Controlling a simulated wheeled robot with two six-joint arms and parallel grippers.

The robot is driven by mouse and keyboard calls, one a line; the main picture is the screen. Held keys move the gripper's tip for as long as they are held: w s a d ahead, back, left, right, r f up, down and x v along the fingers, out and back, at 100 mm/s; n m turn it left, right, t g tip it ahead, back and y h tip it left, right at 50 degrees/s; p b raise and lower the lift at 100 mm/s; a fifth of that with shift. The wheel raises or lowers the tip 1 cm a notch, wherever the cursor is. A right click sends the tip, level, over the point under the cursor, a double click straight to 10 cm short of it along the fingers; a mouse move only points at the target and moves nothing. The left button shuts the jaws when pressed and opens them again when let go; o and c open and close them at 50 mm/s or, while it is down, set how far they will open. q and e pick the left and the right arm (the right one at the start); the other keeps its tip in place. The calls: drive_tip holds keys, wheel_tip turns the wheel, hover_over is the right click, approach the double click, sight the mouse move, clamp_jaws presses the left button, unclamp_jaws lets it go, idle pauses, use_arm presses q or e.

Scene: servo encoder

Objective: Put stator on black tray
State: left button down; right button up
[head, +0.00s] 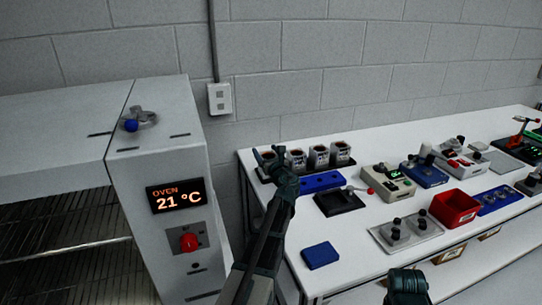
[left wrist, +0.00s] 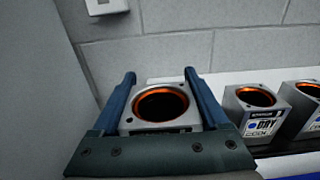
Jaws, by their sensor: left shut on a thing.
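My left gripper (head: 269,155) is shut on a stator at the left end of a row of stators. In the left wrist view the held stator (left wrist: 128,123), a grey square block with an orange-lined round hole, sits upright between the two fingers of the left gripper (left wrist: 160,90). Several like stators (head: 318,155) stand to its right on the black tray (head: 345,162); one has a "DRY" label (left wrist: 262,124). Whether the held stator touches the tray is hidden. Part of my right gripper (head: 408,285) shows at the bottom edge; its fingers are not clear.
The oven (head: 175,230) reads 21 °C and stands left of the table. A blue plate (head: 321,182), a black fixture (head: 339,202), a blue block (head: 320,255) and a red bin (head: 455,210) are on the white table. The wall is close behind the row.

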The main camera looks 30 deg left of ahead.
use_arm(q)
drive_tip(key=shift+w+a+f+b, duration=0.3)
drive_tip(key=shift+w+f+b, duration=0.4)
drive_tip(key=shift+w, duration=0.3)
drive_tip(key=shift+w+a+f+b, duration=0.3)
drive_tip(key=shift+w+f+b, duration=0.4)
drive_tip(key=shift+w, duration=0.25)
drive_tip(key=shift+w+a+f+b, duration=0.3)
drive_tip(key=shift+w+f+b, duration=0.35)
drive_tip(key=shift+w, duration=0.35)
drive_tip(key=shift+f, duration=0.15)
unclamp_jaws()
drive_tip(key=shift+s+d+r, duration=0.1)
drive_tip(key=shift+r, duration=0.15)
drive_tip(key=v, duration=1.1)
drive_tip(key=shift+s+d+f, duration=0.1)
drive_tip(key=shift+s+d, duration=0.2)
